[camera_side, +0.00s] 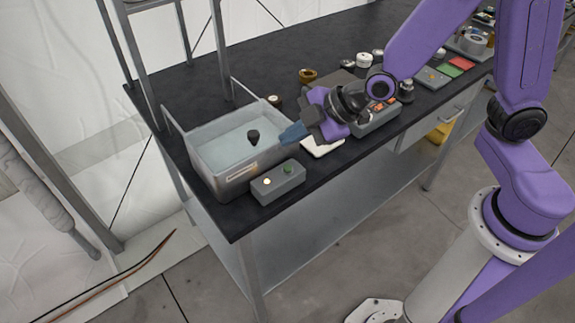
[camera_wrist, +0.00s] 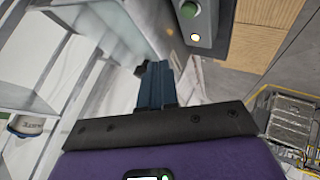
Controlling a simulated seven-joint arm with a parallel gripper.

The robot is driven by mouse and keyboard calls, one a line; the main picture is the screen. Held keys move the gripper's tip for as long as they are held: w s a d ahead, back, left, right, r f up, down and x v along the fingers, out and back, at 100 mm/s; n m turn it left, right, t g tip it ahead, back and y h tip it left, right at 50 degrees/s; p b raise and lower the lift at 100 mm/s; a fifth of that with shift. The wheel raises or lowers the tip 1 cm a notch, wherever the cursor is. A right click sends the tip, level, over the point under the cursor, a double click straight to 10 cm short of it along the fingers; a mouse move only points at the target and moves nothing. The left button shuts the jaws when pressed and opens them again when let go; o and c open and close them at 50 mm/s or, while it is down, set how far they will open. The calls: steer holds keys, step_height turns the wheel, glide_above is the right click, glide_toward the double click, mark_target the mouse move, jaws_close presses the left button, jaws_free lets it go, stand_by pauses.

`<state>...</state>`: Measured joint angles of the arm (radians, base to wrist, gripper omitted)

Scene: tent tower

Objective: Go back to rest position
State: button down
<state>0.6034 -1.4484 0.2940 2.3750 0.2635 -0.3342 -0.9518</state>
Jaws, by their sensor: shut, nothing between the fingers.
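My gripper (camera_side: 292,133) is shut and empty, with blue fingers held just above and to the right of a grey tub (camera_side: 215,180) on the black bench. In the wrist view the blue fingers (camera_wrist: 154,72) are pressed together with nothing between them. The tub holds a light, water-like surface with a small dark object (camera_side: 253,137) in it.
A grey box with a green button (camera_side: 277,184) stands in front of the tub; it also shows in the wrist view (camera_wrist: 201,28). Small jars, a brown bowl (camera_side: 308,75) and a grey box with orange parts (camera_side: 377,120) stand nearby.

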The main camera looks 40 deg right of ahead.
steer(key=s+d+r+m+g+h, duration=0.2)
steer(key=s+d, duration=0.5)
steer(key=s, duration=0.4)
steer(key=s+d+r+m+g+h, duration=0.2)
steer(key=s+d+g+h, duration=0.1)
steer(key=s+d, duration=0.5)
steer(key=s+g, duration=0.1)
steer(key=s, duration=0.2)
steer(key=shift+s+d+r+m+g+h, duration=0.15)
steer(key=shift+d+r+m+g+h, duration=0.15)
steer(key=shift+m+h, duration=0.1)
stand_by(3.1)
